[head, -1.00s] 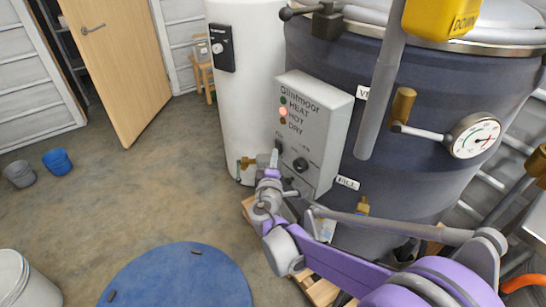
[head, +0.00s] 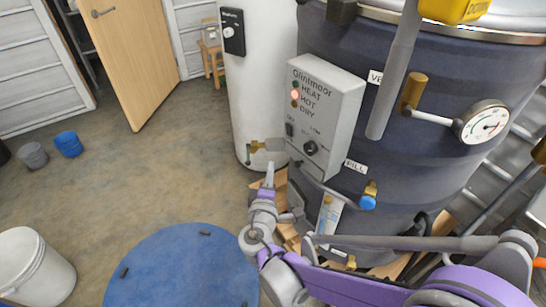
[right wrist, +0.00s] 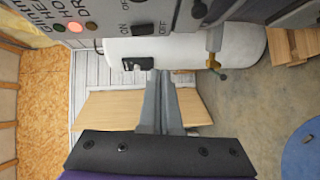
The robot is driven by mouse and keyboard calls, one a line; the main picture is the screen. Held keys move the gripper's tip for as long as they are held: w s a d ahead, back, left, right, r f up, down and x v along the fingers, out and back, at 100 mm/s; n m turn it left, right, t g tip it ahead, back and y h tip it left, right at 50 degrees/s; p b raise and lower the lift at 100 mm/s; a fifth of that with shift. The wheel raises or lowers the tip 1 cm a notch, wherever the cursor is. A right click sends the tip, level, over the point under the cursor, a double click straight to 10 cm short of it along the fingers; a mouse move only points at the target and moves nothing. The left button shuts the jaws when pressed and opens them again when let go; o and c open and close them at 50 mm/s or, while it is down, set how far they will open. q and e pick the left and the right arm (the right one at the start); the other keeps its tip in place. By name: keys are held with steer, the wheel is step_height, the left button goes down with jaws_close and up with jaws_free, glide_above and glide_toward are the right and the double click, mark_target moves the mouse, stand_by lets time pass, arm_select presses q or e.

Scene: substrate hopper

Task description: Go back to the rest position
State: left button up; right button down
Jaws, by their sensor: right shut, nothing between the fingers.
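My right gripper (head: 269,175) is in the head view, low and left of the grey control box (head: 326,115), apart from it. Its fingers (right wrist: 160,90) are shut and empty in the right wrist view. The box's HEAT, HOT and DRY lamps are at its top; the one by HOT glows red. An on/off switch (head: 290,130) and a round knob (head: 311,147) are below them. My left gripper is in neither view now.
The dark blue drum (head: 400,190) with a gauge (head: 482,122) stands close by my right arm. A white tank (head: 258,85) with a brass tap (head: 262,146) is behind the gripper. A blue disc (head: 180,270) lies on open floor at left.

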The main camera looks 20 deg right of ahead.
steer(key=shift+s+a+f, duration=0.1)
steer(key=shift+s+a, duration=0.15)
steer(key=shift+s, duration=0.25)
steer(key=s+d+f+m+g+y, duration=0.1)
steer(key=s+d+f+m+g, duration=0.15)
steer(key=s, duration=0.35)
steer(key=s+d+f+m+g+y, duration=0.1)
steer(key=s+d+f+m+g, duration=0.1)
steer(key=s+f+m+g, duration=0.3)
steer(key=s+a+f+m+g+y, duration=0.25)
steer(key=s+a+y, duration=0.4)
steer(key=s, duration=0.55)
arm_select(q)
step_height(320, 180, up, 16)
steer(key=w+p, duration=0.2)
steer(key=p, duration=1.2)
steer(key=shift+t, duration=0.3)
arm_select(e)
step_height(320, 180, up, 15)
steer(key=w+a, duration=0.1)
steer(key=shift+w+a+m+t, duration=0.3)
steer(key=shift+w+m+t, duration=0.1)
